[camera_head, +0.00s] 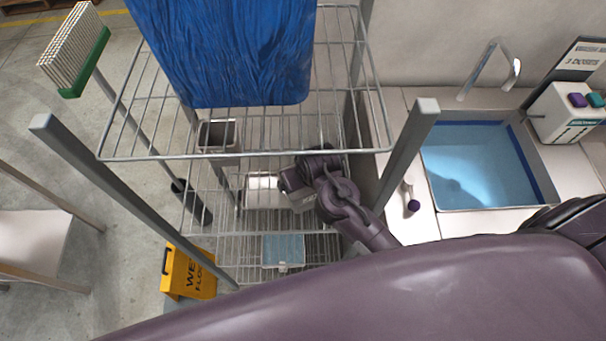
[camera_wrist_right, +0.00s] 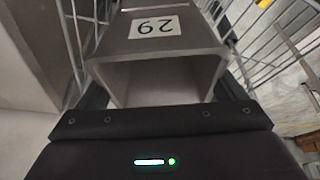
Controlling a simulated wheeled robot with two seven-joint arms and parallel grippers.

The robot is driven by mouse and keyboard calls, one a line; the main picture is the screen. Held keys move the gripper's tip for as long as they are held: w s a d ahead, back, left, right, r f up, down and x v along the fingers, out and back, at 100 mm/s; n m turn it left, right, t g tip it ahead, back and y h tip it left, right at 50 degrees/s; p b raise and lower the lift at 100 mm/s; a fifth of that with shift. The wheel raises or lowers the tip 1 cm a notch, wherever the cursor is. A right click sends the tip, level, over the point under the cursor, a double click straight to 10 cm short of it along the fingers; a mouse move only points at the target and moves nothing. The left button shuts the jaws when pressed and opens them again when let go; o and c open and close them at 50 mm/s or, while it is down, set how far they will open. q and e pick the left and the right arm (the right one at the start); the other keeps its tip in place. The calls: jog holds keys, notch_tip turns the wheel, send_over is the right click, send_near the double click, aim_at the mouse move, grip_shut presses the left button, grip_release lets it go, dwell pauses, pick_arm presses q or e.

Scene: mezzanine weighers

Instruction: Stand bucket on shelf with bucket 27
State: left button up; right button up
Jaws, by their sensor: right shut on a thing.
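My right gripper (camera_wrist_right: 165,100) is shut on a grey metal bucket (camera_wrist_right: 160,52), whose open mouth faces the right wrist camera. Its white label carries a two-digit number that reads 29 or 62, depending on which way up it is. In the head view the bucket (camera_head: 262,190) is beside my right gripper (camera_head: 287,193), inside the wire rack (camera_head: 247,156) below its top shelf. Another grey bucket (camera_head: 217,133) stands further left in the rack; its number is not legible. My left gripper is out of view.
A blue sheet (camera_head: 230,50) covers part of the top shelf. A bluish tray-like thing (camera_head: 283,250) is lower in the rack. Rack posts and wires surround my right arm.

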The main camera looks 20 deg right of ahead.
jog(key=shift+f, duration=0.25)
jog(key=shift+f, duration=0.15)
jog(key=o, duration=1.4)
jog(key=s+d+r+b, duration=0.1)
jog(key=s+r+b, duration=0.2)
jog(key=s, duration=1)
jog(key=shift+d+b, duration=0.2)
jog(key=shift+b, duration=0.45)
